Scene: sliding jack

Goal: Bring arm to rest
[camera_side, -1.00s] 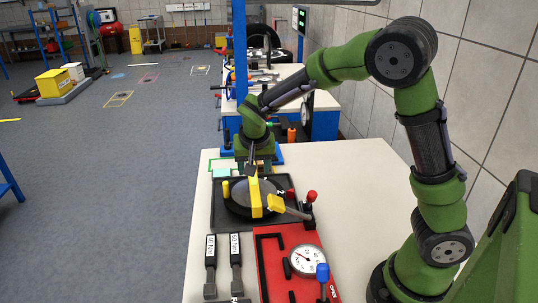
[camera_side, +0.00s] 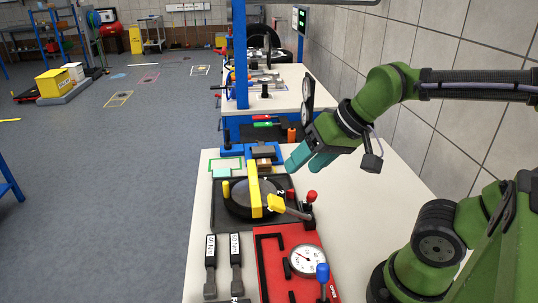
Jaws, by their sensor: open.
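My gripper (camera_side: 300,164) has teal fingers and hangs in the air above the white table (camera_side: 375,215), to the right of the black tray's far end. It points down and to the left, and nothing shows between its fingers. Below and left of it, the black tray (camera_side: 222,214) holds a dark round disc (camera_side: 236,204) with a yellow bar (camera_side: 254,192) standing across it. A yellow-headed lever (camera_side: 277,204) reaches right from the disc. My gripper appears apart from all of these.
A red panel (camera_side: 285,274) with a white dial gauge (camera_side: 306,260) and a blue-knobbed lever (camera_side: 322,273) lies in front. Two black labelled tools (camera_side: 223,255) lie left of it. A red-knobbed lever (camera_side: 311,197) stands near the tray's right edge. The table's right side is clear.

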